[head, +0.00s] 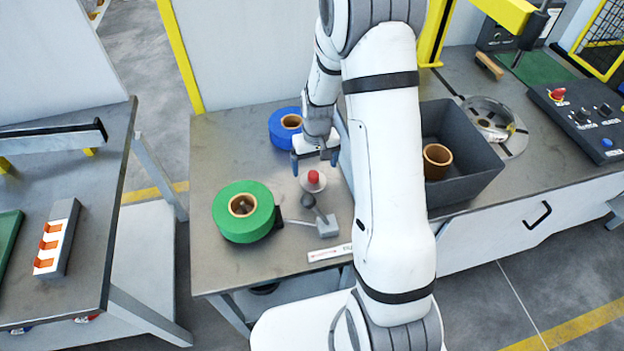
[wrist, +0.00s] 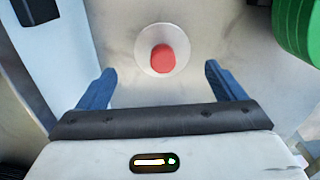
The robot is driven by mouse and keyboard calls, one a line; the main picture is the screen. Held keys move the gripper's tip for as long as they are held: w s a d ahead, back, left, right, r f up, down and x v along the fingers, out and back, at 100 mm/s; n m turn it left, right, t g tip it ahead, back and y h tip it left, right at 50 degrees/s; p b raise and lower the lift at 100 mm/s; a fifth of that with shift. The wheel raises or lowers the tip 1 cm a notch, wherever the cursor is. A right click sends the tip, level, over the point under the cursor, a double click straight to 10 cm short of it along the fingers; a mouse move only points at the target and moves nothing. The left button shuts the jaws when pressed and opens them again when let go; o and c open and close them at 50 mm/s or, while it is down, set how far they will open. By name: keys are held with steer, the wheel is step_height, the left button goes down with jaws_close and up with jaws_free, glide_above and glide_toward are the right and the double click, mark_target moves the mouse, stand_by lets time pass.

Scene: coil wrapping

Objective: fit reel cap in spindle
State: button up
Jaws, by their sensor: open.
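The reel cap (head: 313,178) is a pale round disc with a red knob on top, on the grey table. In the wrist view the reel cap (wrist: 162,52) lies ahead of and between my fingertips, apart from both. My gripper (head: 315,160) is open and empty, with its blue fingers close above and behind the cap; its fingers also show in the wrist view (wrist: 160,82). A green reel (head: 228,216) with a brown core lies at the left. Something small shows inside its core, but I cannot tell whether it is the spindle.
A grey piece with a ball end (head: 308,201) stands just in front of the cap. A blue reel (head: 279,128) lies behind. A dark bin (head: 468,184) with a brown ring (head: 437,158) stands right of my arm. The table's front left is clear.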

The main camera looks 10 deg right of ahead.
mark_target(314, 173)
step_height(314, 173, down, 4)
steer(key=shift+a+f+p, duration=0.1)
steer(key=shift+f+p, duration=0.1)
steer(key=shift+p, duration=0.1)
steer(key=c, duration=1.1)
